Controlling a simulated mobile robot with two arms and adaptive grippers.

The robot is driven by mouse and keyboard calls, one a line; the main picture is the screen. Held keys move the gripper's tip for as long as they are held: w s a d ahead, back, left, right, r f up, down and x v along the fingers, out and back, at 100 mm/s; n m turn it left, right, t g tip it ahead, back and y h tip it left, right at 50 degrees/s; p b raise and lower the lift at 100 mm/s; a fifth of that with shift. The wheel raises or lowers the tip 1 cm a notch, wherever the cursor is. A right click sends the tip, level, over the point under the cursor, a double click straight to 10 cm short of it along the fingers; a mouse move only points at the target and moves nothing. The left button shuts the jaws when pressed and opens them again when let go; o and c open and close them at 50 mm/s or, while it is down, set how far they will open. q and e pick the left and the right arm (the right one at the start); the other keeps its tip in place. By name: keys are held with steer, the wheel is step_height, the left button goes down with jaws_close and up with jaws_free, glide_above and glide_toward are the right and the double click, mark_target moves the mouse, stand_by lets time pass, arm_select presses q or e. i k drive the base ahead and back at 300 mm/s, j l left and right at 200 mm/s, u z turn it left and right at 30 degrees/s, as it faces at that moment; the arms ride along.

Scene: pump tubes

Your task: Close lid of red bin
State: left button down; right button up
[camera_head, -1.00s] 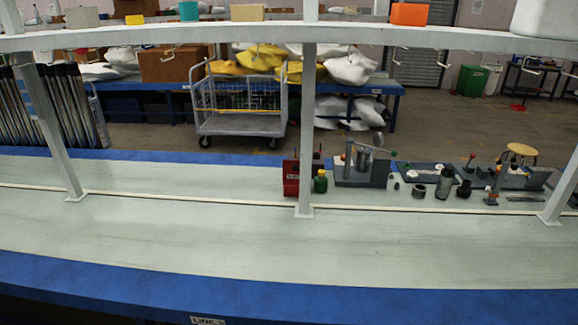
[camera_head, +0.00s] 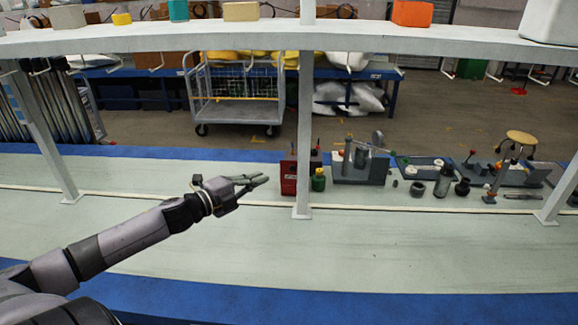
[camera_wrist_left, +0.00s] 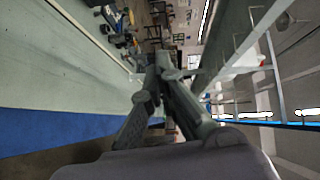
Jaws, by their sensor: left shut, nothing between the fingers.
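A small red bin (camera_head: 288,178) stands on the pale bench, just left of the middle shelf post, which covers its right part. It is too small in the view to tell how its lid stands. My left gripper (camera_head: 265,180) reaches in from the left, its fingers shut and empty. The fingertips point at the bin's left side and look a short way from it. In the left wrist view my shut fingers (camera_wrist_left: 163,62) fill the middle, and I cannot make out the bin there. My right gripper is not in view.
A green bottle with a yellow cap (camera_head: 318,181) stands right of the bin. Several fixtures and dark cylinders line the bench further right. The white shelf (camera_head: 350,34) runs overhead on posts (camera_head: 305,135). The bench front is clear.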

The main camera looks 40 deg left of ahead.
mark_target(288, 169)
steer(key=i+j, duration=0.95)
steer(key=j, duration=0.2)
